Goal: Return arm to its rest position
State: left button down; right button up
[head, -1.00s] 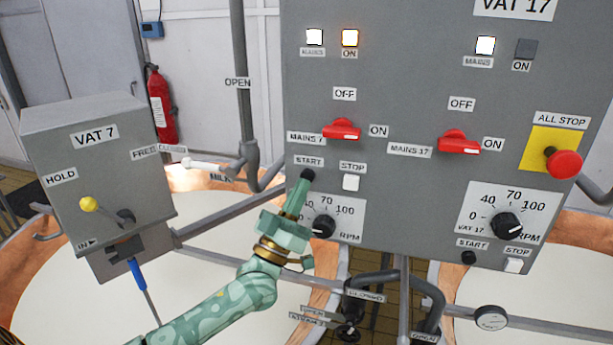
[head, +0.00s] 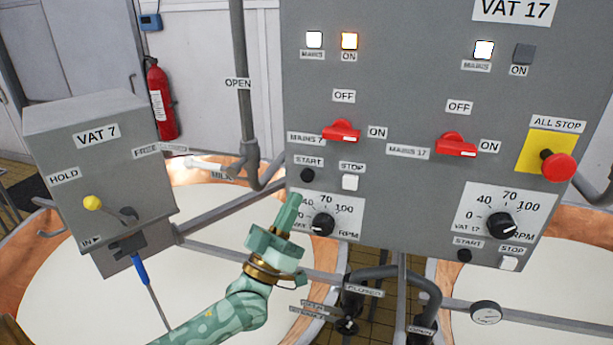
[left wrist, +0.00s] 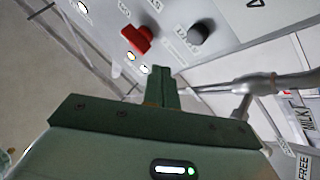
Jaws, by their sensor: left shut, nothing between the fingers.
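My left arm comes in from the lower left in the head view. Its green gripper (head: 293,206) is shut and empty, with its tip below the black START button (head: 307,175) of the left-hand controls and beside the RPM dial (head: 322,224). The gripper covers part of that dial's plate. In the left wrist view the shut fingers (left wrist: 162,75) point toward the grey panel, with a red switch (left wrist: 137,38) and a black button or knob (left wrist: 198,34) beyond them. My right gripper is not in view.
The grey control panel (head: 410,100) fills the upper right, with an ALL STOP button (head: 558,166). The VAT 7 box (head: 95,165) stands at left with a yellow-knobbed lever (head: 93,203). Copper vats of white liquid, pipes and a gauge (head: 485,313) lie below.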

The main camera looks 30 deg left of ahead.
pick_arm(q)
jog(key=shift+h, duration=0.3)
notch_tip(320, 180, down, 30)
jog(key=w+m+g+b, duration=0.2)
jog(key=m+g+b, duration=0.1)
jog(key=g+b, duration=0.5)
jog(key=s+f+m+g+y+b, duration=0.1)
jog(key=s+f+g+b, duration=0.25)
jog(key=f, duration=1.05)
jog(key=s+f+m+g+b, duration=0.15)
jog(key=s+f+b, duration=0.35)
jog(key=f, duration=1)
jog(key=s+d+f+g+b, duration=0.1)
jog(key=s+f+g+b, duration=0.45)
jog(key=s+f, duration=1.05)
jog(key=s+d+f+g+b, duration=0.1)
jog(key=s+f+g+b, duration=0.1)
jog(key=s+f, duration=0.5)
jog(key=s+d+f+m+g+y+b, duration=0.1)
jog(key=s+f+g+b, duration=0.2)
jog(key=s, duration=1)
notch_tip(320, 180, down, 5)
jog(key=shift+s+f+g, duration=0.15)
jog(key=shift+g, duration=1)
jog(key=shift+d, duration=0.1)
